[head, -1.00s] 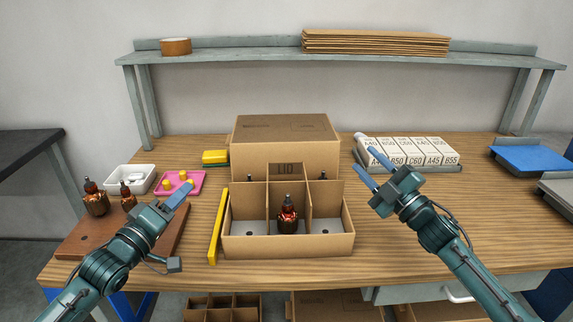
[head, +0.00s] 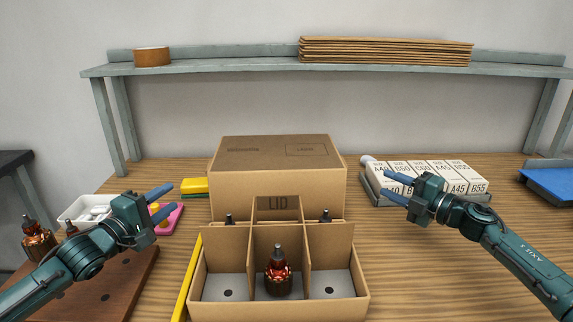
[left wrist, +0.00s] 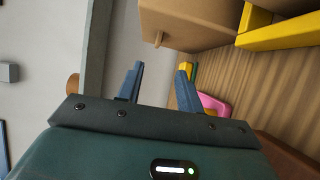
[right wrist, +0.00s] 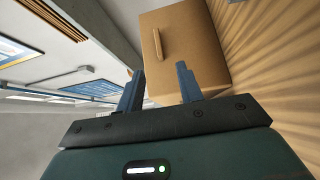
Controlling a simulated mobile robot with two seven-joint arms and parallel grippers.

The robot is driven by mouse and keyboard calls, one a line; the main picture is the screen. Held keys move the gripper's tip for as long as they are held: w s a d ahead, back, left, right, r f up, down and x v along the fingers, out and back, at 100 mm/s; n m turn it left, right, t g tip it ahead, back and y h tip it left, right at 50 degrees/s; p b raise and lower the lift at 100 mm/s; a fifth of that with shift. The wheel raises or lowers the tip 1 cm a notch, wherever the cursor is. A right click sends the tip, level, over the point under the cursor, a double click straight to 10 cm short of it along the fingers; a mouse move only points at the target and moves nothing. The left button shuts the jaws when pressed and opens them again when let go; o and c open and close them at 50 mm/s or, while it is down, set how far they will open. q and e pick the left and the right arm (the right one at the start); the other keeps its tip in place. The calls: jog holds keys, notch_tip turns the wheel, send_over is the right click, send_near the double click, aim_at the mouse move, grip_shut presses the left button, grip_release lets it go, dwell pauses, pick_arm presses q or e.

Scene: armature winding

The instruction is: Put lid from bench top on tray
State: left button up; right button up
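The lid (head: 278,150) is a large brown cardboard box shape on the bench top. The tray has compartments; an armature (head: 278,272) stands in the front middle one, and tips of others show behind the divider. My left gripper (head: 163,200) is open and empty, left of the lid. My right gripper (head: 385,184) is open and empty, right of it.
Small labelled boxes (head: 440,172) stand behind my right gripper. A yellow bar (head: 187,280) lies along the tray's left side. A yellow block (head: 194,187), pink tray (head: 172,218) and brown board (head: 105,290) are at left. A shelf (head: 230,67) spans the back.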

pick_arm(q)
jog(key=shift+w+d+r, duration=0.1)
jog(key=shift+w+d, duration=0.05)
jog(key=shift+w, duration=0.05)
pick_arm(e)
jog(key=shift+w+r, duration=0.15)
jog(key=shift+w, duration=0.1)
jog(key=shift+s, duration=0.1)
